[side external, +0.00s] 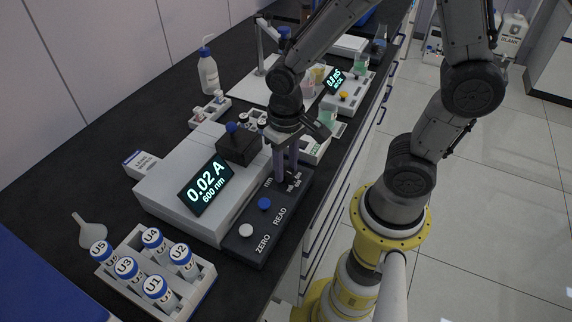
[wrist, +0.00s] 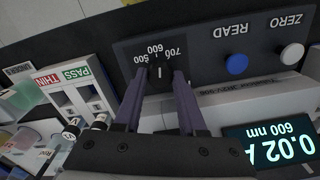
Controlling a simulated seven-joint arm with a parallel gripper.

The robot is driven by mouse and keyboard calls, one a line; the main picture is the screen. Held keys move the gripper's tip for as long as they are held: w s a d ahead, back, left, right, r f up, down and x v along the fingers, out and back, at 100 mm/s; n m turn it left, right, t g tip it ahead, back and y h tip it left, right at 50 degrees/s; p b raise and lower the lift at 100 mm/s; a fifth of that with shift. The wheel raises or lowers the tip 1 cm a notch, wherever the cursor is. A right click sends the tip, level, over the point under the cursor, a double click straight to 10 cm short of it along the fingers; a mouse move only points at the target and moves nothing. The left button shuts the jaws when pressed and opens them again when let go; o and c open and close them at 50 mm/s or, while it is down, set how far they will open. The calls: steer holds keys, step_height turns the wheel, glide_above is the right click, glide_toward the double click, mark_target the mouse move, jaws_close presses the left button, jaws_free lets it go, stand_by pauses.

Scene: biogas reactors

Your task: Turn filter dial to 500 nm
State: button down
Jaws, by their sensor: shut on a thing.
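The filter dial (wrist: 159,73) is a small dark knob with a white mark in the wrist view, on the dark control panel (wrist: 205,62) with the labels 500, 600 and 700 around it. My gripper (wrist: 158,76) points down at the panel, its two purple-grey fingers on either side of the dial and shut on it. In the side view my gripper (side external: 286,178) stands at the far end of the panel (side external: 245,240), and its fingers hide the dial. The display (side external: 206,185) reads 0.02 A and 600 nm.
The panel also carries a blue READ button (side external: 264,204) and a white ZERO button (side external: 246,231). A rack (side external: 200,287) of capped vials stands at the near left. A dark block with a blue knob (side external: 232,128) sits on the instrument behind the panel. A white bottle (side external: 207,72) stands behind.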

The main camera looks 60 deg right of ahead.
mark_target(286, 170)
steer(key=n, duration=0.5)
steer(key=shift+r+n, duration=0.1)
steer(key=shift+n, duration=0.2)
steer(key=n, duration=0.5)
steer(key=shift+n, duration=0.4)
steer(key=shift+c, duration=2.4)
jaws_free()
step_height(286, 170, up, 14)
